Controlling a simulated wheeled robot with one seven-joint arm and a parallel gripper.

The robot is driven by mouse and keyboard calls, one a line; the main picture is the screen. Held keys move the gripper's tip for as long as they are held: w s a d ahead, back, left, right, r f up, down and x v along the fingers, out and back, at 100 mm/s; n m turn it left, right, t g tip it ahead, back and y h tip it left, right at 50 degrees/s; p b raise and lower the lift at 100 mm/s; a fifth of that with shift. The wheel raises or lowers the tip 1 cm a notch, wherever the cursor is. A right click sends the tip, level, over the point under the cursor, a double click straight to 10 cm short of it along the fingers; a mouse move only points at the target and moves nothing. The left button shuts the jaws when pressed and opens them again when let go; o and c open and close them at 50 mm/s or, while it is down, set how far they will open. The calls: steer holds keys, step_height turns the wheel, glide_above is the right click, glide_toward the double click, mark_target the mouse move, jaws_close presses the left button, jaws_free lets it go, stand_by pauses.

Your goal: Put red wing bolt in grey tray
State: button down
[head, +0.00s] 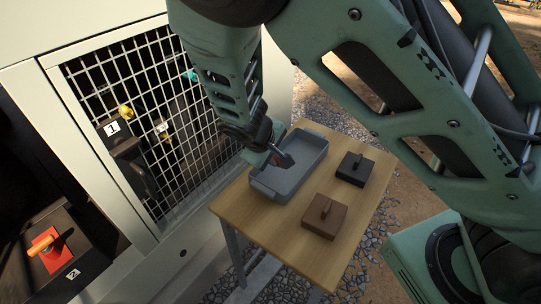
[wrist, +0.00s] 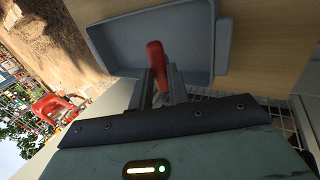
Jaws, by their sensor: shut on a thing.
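The grey tray (head: 309,143) stands on the wooden table at its far-left part. Its rim and inside also show at the top of the wrist view (wrist: 212,55). My gripper (head: 284,158) is over the tray in the head view. In the wrist view my gripper (wrist: 162,80) is shut on the red wing bolt (wrist: 155,54), whose red end sticks out past the fingers over the tray's inside. In the head view only a small red part of it (head: 274,158) shows by the fingers. I cannot tell whether the bolt touches the tray floor.
A black block with a handle (head: 353,169) and a brown block with a handle (head: 321,216) sit on the table (head: 285,243) right of and in front of the tray. A mesh-fronted cabinet (head: 130,85) stands at the left. An orange-handled red switch (head: 45,243) is at lower left.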

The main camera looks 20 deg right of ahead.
steer(key=shift+f, duration=1.65)
steer(key=shift+f, duration=0.1)
steer(key=c, duration=1.3)
jaws_free()
steer(key=shift+c, duration=0.2)
steer(key=v, duration=1.1)
steer(key=s+r+g+y, duration=0.1)
steer(key=s+r, duration=0.3)
steer(key=s, duration=0.6)
steer(key=s+r+n+g+y, duration=0.1)
steer(key=s+r+y, duration=0.3)
steer(key=s, duration=0.7)
steer(key=shift+r+g+b, duration=0.35)
steer(key=shift+r+g, duration=0.25)
steer(key=shift+r, duration=0.15)
